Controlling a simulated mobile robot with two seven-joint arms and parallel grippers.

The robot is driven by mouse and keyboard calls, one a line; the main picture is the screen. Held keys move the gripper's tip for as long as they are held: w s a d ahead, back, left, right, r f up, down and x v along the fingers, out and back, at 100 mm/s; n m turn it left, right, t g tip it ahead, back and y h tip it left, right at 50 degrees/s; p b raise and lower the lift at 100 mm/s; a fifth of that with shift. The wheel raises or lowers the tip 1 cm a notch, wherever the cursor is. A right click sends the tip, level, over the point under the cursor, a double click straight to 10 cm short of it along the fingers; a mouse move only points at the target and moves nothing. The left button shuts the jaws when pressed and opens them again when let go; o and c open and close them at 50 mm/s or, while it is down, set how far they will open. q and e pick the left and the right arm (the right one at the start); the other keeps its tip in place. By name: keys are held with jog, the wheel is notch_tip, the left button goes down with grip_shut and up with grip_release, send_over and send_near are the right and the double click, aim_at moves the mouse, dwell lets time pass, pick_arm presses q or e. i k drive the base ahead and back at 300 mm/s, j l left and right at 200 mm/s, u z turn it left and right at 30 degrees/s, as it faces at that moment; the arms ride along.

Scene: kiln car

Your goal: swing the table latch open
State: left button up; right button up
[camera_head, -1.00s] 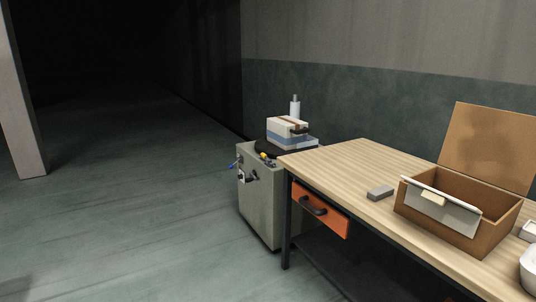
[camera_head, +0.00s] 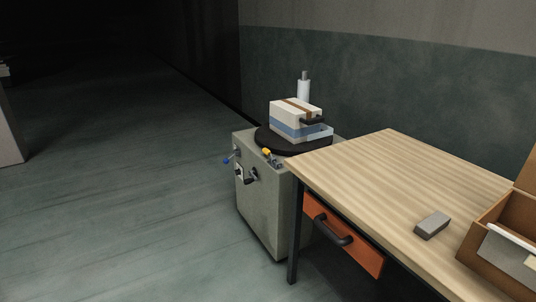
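A grey cabinet (camera_head: 262,208) stands at the left end of the wooden bench. A round black turntable (camera_head: 265,138) sits on its top. A small yellow part (camera_head: 266,152) with dark metal beside it sits at the turntable's front edge; it may be the table latch, but it is too small to tell its position. A blue-tipped lever (camera_head: 229,159) sticks out at the cabinet's upper left, and a dark fitting (camera_head: 250,175) is on its front. A white and blue box with brown straps (camera_head: 296,119) stands on the turntable. Neither of my grippers is in view.
The wooden bench (camera_head: 395,180) has an orange drawer (camera_head: 366,259) with a dark handle, a grey block (camera_head: 432,225) and an open brown box (camera_head: 489,218). A white bottle (camera_head: 303,92) stands behind the strapped box. The floor (camera_head: 130,220) left of the cabinet is clear.

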aim_at(266, 150)
jog(key=i, duration=0.1)
jog(key=u, duration=0.9)
jog(key=i+u, duration=0.15)
jog(key=i, duration=3.95)
jog(key=i+j+z, duration=0.15)
jog(key=i+z, duration=0.15)
jog(key=i, duration=0.2)
jog(key=i+j+z, duration=0.3)
jog(key=i, duration=0.15)
jog(key=l+z, duration=0.1)
jog(key=z, duration=1.5)
jog(key=i+z, duration=0.15)
jog(key=z, duration=1.4)
